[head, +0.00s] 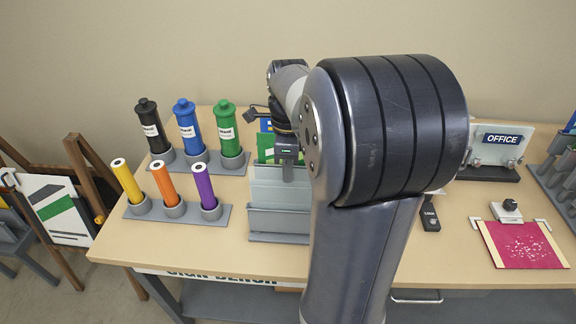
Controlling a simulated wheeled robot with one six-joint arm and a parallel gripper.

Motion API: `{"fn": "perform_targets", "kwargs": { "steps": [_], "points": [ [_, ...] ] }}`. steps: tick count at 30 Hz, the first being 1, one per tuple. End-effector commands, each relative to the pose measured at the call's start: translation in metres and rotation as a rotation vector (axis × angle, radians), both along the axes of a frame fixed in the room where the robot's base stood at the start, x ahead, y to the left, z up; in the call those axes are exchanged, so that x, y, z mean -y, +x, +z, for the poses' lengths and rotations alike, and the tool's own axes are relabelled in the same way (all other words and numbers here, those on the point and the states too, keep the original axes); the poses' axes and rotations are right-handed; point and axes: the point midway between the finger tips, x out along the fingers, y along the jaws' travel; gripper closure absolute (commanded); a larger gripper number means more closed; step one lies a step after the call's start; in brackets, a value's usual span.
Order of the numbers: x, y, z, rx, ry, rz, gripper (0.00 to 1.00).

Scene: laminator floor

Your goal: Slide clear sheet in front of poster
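A poster (55,211) in white, green and black leans on a wooden easel at the far left, below the table's level. A grey slotted rack (280,222) stands on the table in the middle. Green and blue sheets (265,147) show upright at its back. Pale grey panels (270,187) show in front of them; I cannot tell whether one is the clear sheet. My gripper (287,174) points down at the rack's upper part. Its fingertips are small and partly merge with the rack, so I cannot tell whether it holds anything.
Black, blue and green tubes stand in a grey holder (233,160) at the back left. Yellow, orange and purple rolls stand in another holder (150,212) before it. An OFFICE sign (503,139) and a pink sheet (522,246) are at the right. My arm hides the table's middle.

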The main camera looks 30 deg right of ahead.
Motion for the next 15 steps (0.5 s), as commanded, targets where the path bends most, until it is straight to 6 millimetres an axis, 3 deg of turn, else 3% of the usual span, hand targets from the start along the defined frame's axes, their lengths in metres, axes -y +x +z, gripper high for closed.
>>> {"fn": "perform_targets", "kwargs": {
  "steps": [9, 15],
  "points": [
    [-0.001, -0.002, -0.024, 0.000, 0.000, 0.000, 1.00],
    [-0.002, -0.002, -0.026, 0.000, 0.000, 0.000, 1.00]
  ]
}}
